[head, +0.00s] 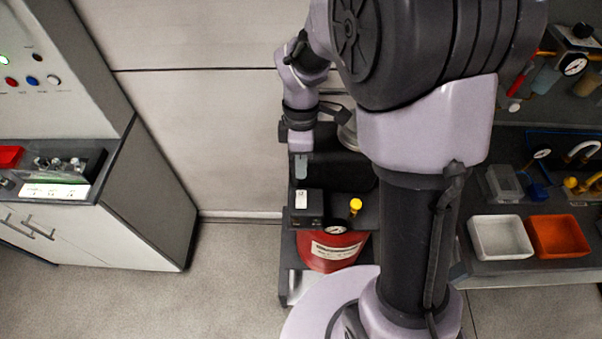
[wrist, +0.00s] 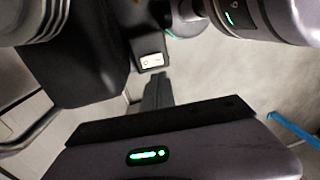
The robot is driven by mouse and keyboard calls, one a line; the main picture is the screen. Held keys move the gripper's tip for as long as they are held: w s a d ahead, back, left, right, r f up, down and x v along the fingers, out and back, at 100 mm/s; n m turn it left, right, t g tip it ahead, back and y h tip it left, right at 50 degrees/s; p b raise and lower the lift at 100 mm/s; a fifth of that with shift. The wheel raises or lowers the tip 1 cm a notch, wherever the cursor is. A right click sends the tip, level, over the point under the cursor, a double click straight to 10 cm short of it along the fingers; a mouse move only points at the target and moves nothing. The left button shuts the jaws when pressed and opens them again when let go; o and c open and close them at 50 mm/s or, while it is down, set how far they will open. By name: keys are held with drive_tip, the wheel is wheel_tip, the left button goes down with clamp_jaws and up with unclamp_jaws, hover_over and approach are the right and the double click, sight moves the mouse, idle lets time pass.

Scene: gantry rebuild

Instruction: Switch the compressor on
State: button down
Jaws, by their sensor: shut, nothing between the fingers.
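In the wrist view the switch (wrist: 151,61) shows as a white plate with a small dark mark. I cannot tell its position. My gripper (head: 302,174) is shut and empty, pointing down just above the box. In the wrist view its fingers (wrist: 156,82) end just short of the switch; whether they touch the box is unclear.
A grey control cabinet (head: 150,200) stands at the left. At the right a bench holds a white bin (head: 500,238), an orange bin (head: 558,237) and several gauges and fittings. The floor (head: 235,260) between cabinet and compressor is clear.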

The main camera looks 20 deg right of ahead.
sight(301, 204)
drive_tip(key=f+b, duration=0.1)
drive_tip(key=f, duration=0.2)
drive_tip(key=s+f+b, duration=0.1)
drive_tip(key=f, duration=0.3)
drive_tip(key=f+b, duration=0.1)
drive_tip(key=f, duration=0.2)
drive_tip(key=shift+s+a+f, duration=0.15)
drive_tip(key=shift+a+f, duration=0.1)
drive_tip(key=shift+f, duration=0.25)
drive_tip(key=shift+s+f, duration=0.1)
drive_tip(key=shift+s+f+b, duration=0.1)
drive_tip(key=shift+f+b, duration=0.15)
drive_tip(key=shift+b, duration=0.1)
drive_tip(key=shift+r, duration=0.1)
drive_tip(key=shift+w+r+p, duration=0.15)
drive_tip(key=shift+w+p, duration=0.1)
drive_tip(key=shift+p, duration=0.1)
drive_tip(key=shift+w+d+r, duration=0.1)
drive_tip(key=shift+w+d, duration=0.1)
drive_tip(key=shift+w, duration=0.35)
